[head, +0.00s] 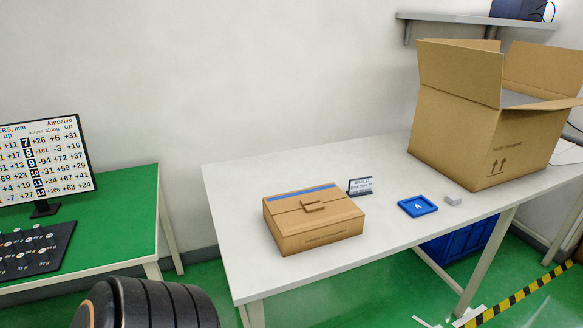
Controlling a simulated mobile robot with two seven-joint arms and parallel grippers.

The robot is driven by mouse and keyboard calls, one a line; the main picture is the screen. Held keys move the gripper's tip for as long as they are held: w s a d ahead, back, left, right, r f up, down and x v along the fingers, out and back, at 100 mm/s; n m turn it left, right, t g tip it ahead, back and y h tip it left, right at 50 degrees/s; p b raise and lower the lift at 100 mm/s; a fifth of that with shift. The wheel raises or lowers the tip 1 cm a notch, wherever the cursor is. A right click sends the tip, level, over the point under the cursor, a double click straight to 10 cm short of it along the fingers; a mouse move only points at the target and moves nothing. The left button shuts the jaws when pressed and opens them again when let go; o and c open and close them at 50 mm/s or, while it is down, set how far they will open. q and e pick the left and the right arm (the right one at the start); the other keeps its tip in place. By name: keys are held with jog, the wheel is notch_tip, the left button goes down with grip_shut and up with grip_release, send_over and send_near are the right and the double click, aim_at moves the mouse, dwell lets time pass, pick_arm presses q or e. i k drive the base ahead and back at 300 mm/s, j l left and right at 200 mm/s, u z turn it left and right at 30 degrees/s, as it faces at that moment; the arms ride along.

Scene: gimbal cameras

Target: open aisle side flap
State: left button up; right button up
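A small cardboard box (313,221) sits on the white table, left of its middle. Its top looks closed, with a seam across it, a raised cardboard tab (312,205) near the middle and a blue strip (302,192) along the far part. A large cardboard carton (478,135) stands at the table's right end with its top flaps raised and spread. I cannot tell which flap is the aisle side one. Neither gripper is in view. A black ribbed part at the bottom left looks like part of my arm.
A green table (120,205) with a screen (42,160) is at left. The white table's (240,267) front left is clear.

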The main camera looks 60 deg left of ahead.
aim_at(316, 216)
jog(key=u, duration=1.45)
